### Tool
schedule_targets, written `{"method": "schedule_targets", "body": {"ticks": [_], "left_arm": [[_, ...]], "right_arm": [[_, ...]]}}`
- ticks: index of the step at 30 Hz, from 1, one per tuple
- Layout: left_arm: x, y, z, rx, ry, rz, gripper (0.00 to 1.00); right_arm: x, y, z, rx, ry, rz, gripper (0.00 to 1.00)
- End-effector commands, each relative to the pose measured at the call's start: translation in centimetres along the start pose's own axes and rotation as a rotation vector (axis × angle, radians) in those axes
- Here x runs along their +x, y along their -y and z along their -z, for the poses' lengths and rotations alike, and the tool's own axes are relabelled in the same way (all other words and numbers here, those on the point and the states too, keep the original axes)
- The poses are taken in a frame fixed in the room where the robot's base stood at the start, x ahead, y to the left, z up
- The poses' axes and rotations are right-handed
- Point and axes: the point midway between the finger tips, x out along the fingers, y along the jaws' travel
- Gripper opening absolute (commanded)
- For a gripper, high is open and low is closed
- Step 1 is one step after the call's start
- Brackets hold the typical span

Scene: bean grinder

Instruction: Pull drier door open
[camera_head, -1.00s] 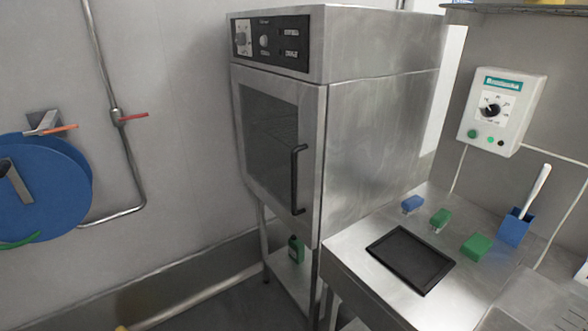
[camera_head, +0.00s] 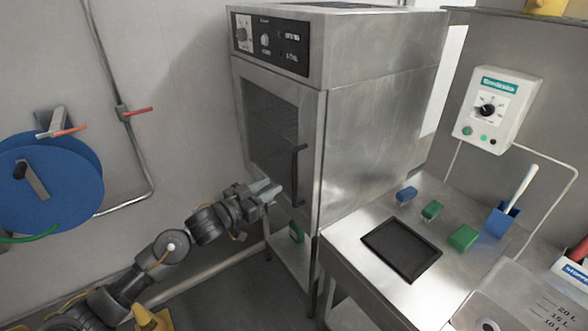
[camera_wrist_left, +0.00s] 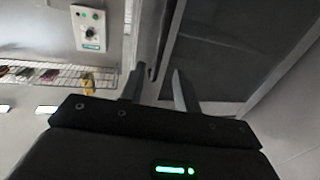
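The drier (camera_head: 375,130) is a steel cabinet with a dark-windowed door (camera_head: 270,125), which looks shut. A black vertical bar handle (camera_head: 296,173) is on the door's right side. My left gripper (camera_head: 269,190) is just left of the handle's lower part in the head view, pointing toward it. In the left wrist view my left gripper (camera_wrist_left: 158,88) has its two fingers apart, with a thin dark bar (camera_wrist_left: 153,72), likely the handle, showing between them. I cannot tell how deep the handle lies, and no grip shows. My right gripper is not in view.
A steel bench (camera_head: 345,250) right of the drier holds a black tray (camera_head: 401,249), blue and green blocks and a blue holder (camera_head: 502,222). A control box (camera_head: 495,108) is on the wall. A blue hose reel (camera_head: 45,185) is at left. Floor before the drier is open.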

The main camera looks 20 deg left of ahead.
Motion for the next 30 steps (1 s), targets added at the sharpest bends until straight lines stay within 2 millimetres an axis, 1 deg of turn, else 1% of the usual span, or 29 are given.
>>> {"method": "schedule_targets", "body": {"ticks": [2,5,15,18,21,24,30], "left_arm": [[0.3,0.0,0.0,-0.001,0.0,0.001,0.32],[1.3,0.0,0.1,-0.002,0.0,0.002,0.32],[7.5,0.1,0.2,-0.002,0.001,0.002,0.32],[9.0,0.1,0.1,-0.001,0.001,0.003,0.32],[10.0,0.1,0.0,-0.001,0.001,0.002,0.32],[10.6,0.1,-0.1,0.0,0.001,0.002,0.32],[10.8,0.1,-0.2,0.0,0.002,0.002,0.32]], "right_arm": [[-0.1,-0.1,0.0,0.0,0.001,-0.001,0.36],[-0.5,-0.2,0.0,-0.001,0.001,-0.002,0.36],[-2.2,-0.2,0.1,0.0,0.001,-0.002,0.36],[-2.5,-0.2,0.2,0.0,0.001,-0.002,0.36],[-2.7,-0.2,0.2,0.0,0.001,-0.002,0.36],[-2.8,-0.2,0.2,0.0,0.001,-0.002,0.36],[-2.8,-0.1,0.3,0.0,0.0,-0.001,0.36]]}}
